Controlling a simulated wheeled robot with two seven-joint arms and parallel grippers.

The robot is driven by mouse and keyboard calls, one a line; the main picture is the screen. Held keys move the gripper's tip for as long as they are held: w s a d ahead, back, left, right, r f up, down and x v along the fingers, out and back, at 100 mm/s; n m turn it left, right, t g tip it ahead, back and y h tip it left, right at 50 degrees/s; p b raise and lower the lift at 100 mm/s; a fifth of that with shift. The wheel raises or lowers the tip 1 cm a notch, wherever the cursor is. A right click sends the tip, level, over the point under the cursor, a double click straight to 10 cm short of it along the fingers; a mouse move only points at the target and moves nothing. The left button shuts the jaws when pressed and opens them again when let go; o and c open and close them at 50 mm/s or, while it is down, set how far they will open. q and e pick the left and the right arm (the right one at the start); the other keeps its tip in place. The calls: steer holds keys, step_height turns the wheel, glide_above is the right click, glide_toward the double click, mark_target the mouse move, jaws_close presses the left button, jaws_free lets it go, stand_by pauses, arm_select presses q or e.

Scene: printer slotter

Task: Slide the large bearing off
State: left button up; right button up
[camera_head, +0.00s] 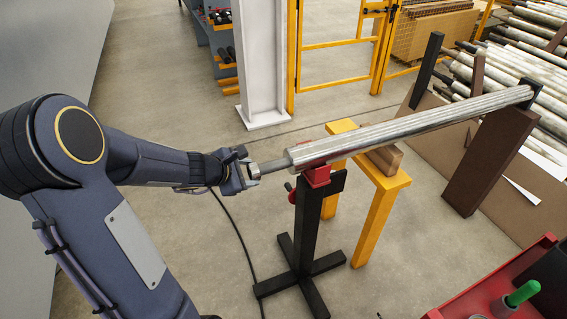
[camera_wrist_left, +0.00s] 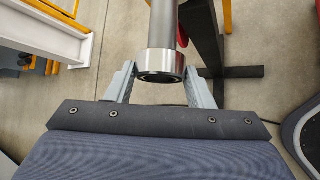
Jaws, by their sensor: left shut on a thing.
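The large bearing (camera_wrist_left: 160,61) is a shiny metal ring at the near end of the shaft's grey narrow end section (camera_wrist_left: 163,22). In the head view the bearing (camera_head: 254,171) shows small at the fingertips. My left gripper (camera_head: 245,170) comes from the left and is shut on it, one finger on each side. The left wrist view shows both fingers of the left gripper (camera_wrist_left: 160,80) against the ring's sides. The long silver roller (camera_head: 400,126) rests on a red-topped black stand (camera_head: 308,210) and a brown far support (camera_head: 490,160). My right gripper is out of view.
A yellow trestle (camera_head: 380,205) stands behind the black stand. A red bin (camera_head: 490,285) with a green-handled item (camera_head: 523,292) is at the lower right. A white post (camera_head: 262,70) and yellow fence (camera_head: 340,43) stand behind. Floor left of the stand is mostly clear.

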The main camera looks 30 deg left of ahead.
arm_select(q)
steer(key=shift+s+a, duration=1.5)
steer(key=shift+s, duration=0.25)
